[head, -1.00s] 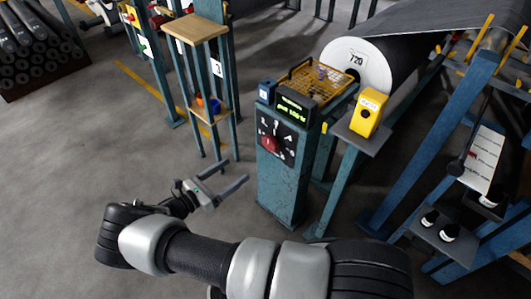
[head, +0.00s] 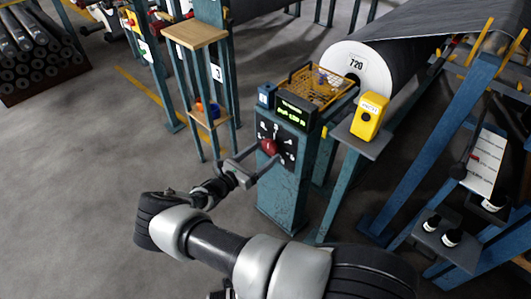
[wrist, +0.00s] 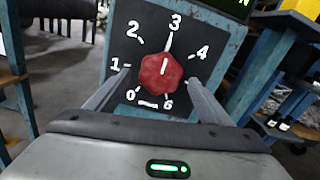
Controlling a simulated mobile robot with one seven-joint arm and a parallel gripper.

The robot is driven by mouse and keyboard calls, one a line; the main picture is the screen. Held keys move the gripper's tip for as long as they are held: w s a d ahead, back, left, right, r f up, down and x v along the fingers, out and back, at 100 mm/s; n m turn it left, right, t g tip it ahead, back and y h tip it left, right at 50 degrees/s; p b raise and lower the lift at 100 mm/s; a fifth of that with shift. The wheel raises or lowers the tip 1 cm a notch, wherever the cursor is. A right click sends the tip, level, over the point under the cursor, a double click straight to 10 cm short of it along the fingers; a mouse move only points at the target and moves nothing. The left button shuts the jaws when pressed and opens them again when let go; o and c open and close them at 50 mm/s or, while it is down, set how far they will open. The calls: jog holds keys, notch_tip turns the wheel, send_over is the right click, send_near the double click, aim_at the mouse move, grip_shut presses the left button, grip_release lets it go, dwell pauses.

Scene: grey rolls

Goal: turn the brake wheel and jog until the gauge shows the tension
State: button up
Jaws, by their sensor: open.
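The brake wheel is a red lobed knob (head: 268,146) on a black dial plate on the front of a blue-green post. In the wrist view the knob (wrist: 161,77) has a white mark pointing up, near the 3. Numbers 0 to 4 and 6 show around it. My gripper (head: 261,156) is open at the dial. In the wrist view its fingers (wrist: 157,84) lie either side of the knob, apart from it; their exact depth is unclear. The gauge (head: 296,111) is a black box with small green text on the post, too small to read surely.
A yellow wire basket (head: 318,86) and a yellow box (head: 369,115) on a shelf stand behind the post. A large grey roll marked 720 (head: 357,63) is beyond. A wooden-topped stand (head: 195,34) is at left.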

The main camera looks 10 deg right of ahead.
jog(key=shift+x, duration=0.8)
jog(key=c, duration=1.1)
jog(key=shift+o, duration=0.2)
jog(key=shift+n+b, duration=0.3)
jog(key=shift+n, duration=0.1)
jog(key=n+b, duration=0.2)
jog(key=n, duration=0.1)
jog(key=shift+n, duration=0.3)
jog(key=shift+r+n+b, duration=0.1)
jog(key=shift+n+b, duration=0.55)
jog(key=shift+n, duration=1.55)
